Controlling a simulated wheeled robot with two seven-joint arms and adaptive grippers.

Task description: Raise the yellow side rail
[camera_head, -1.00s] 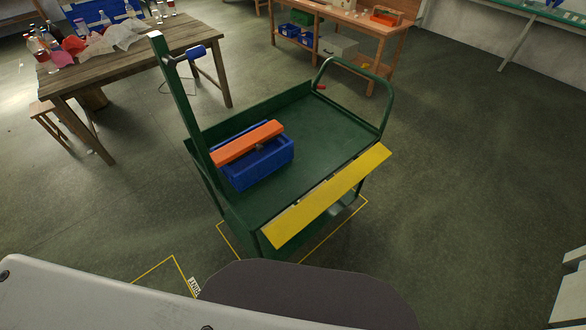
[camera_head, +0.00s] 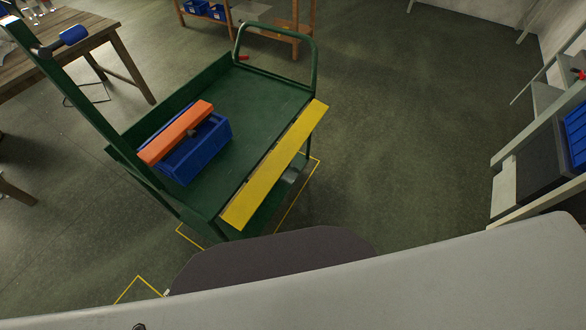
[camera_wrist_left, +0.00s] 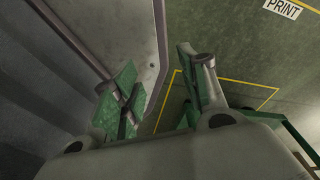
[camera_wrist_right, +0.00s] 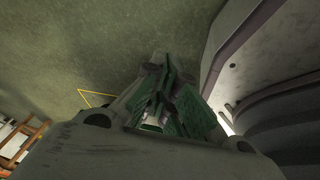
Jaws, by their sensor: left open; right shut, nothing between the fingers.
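The yellow side rail (camera_head: 277,164) is a flat panel along the near right long edge of the green cart (camera_head: 232,98). It hangs outward from the deck edge, tilted down, with nothing touching it. In the left wrist view my left gripper (camera_wrist_left: 160,95) is open and empty, its green-padded fingers apart over the floor. In the right wrist view my right gripper (camera_wrist_right: 163,85) is shut with nothing in it. Neither gripper shows in the head view, and neither is at the rail.
A blue toolbox (camera_head: 201,150) with an orange handle stands on the deck. A green post (camera_head: 85,110) rises at the cart's left, and a green hoop handle (camera_head: 313,60) at its far end. A grey rack (camera_head: 545,150) stands at right. Open floor (camera_head: 410,120) lies between.

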